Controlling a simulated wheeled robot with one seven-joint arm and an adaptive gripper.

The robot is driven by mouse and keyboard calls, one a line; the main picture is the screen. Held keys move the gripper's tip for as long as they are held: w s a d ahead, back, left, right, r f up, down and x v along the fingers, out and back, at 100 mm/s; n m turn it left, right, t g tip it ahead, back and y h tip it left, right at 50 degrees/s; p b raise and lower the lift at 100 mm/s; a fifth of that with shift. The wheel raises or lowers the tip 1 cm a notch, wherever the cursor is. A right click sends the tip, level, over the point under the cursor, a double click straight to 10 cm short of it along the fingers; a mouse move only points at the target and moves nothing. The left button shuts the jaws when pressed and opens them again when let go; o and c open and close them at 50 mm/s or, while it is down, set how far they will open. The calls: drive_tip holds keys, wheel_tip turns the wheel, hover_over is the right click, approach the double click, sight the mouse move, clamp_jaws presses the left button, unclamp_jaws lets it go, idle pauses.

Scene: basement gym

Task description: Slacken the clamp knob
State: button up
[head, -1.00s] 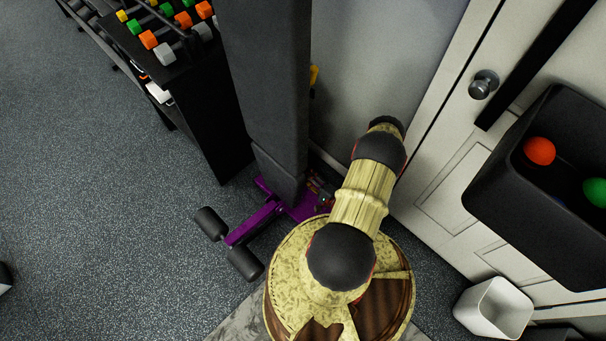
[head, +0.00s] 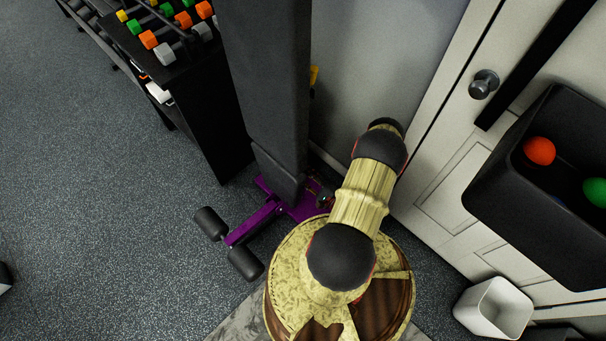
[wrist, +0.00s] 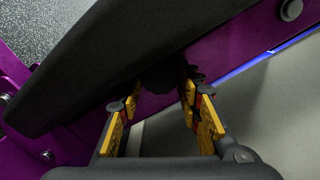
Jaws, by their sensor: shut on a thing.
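The dark clamp knob (wrist: 163,77) shows in the wrist view against the purple frame (wrist: 150,103) of a weight bench. It lies in shadow and its outline is hard to make out. My gripper (wrist: 161,92) has its yellow-padded fingers on either side of the knob and is shut on it. The bench's black pad (wrist: 100,65) slants close above the left finger. In the head view the bench's tall black pad (head: 262,90) and purple base (head: 255,222) stand beyond my arm; the knob and gripper are hidden there.
A dumbbell rack (head: 195,95) stands left of the bench. A white door (head: 455,190) is at the right, with a black bin (head: 490,185) holding coloured balls and a white bin (head: 490,315) below. The floor (head: 100,230) at left is mostly clear.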

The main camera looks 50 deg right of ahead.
drive_tip(key=shift+m, duration=0.3)
drive_tip(key=o, duration=1.2)
drive_tip(key=shift+c, duration=0.2)
